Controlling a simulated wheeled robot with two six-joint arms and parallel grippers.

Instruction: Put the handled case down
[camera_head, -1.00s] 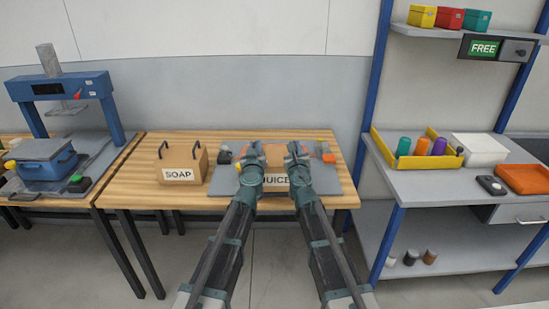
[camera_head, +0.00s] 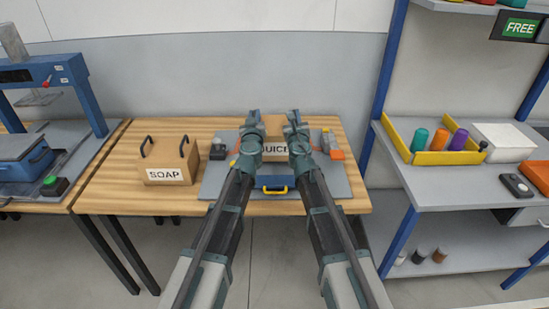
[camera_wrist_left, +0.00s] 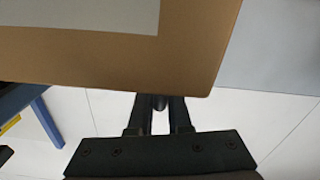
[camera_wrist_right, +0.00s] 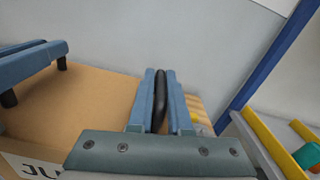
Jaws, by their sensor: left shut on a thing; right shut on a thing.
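The brown handled case labelled JUICE (camera_head: 275,147) is between my two grippers in the head view, above the grey mat (camera_head: 336,187). My left gripper (camera_head: 250,119) and my right gripper (camera_head: 294,118) are at its two sides, both shut on it. In the right wrist view, the right gripper's fingers (camera_wrist_right: 162,98) pinch a dark handle over the brown top. A brown panel with a pale label fills the upper part of the left wrist view; the left fingers (camera_wrist_left: 158,108) are at its edge, their hold unclear there.
A blue box with a yellow handle (camera_head: 275,184) sits on the mat below the case. A dark item (camera_head: 218,150) and an orange block (camera_head: 336,154) are at the mat's sides. The SOAP case (camera_head: 168,163) stands left. A shelf bench (camera_head: 455,195) is at right.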

